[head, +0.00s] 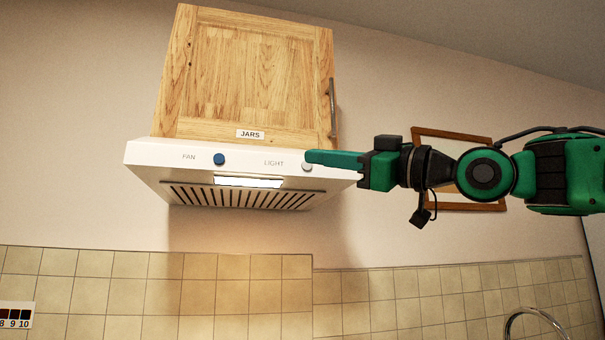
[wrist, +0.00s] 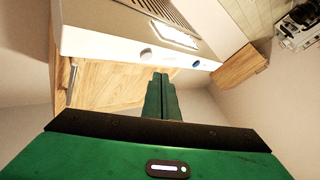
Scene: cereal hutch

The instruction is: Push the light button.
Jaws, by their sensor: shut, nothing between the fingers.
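The light button (head: 307,167) is a small pale round knob to the right of the word LIGHT on the white range hood (head: 145,153). In the wrist view the light button (wrist: 146,54) shows grey, a little above and left of my fingertips. My gripper (head: 309,157) is shut and empty, pointing left in the head view. Its tips overlap the button's upper edge there. In the wrist view my gripper (wrist: 161,76) shows a visible gap to the button, so I see no clear contact. The hood's lamp (head: 248,182) glows white.
A blue fan knob (head: 219,159) sits left of the light button. A wooden cabinet (head: 245,75) labelled JARS, with a metal handle (head: 332,105), is directly above the hood. A wooden frame (head: 470,207) hangs behind my arm.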

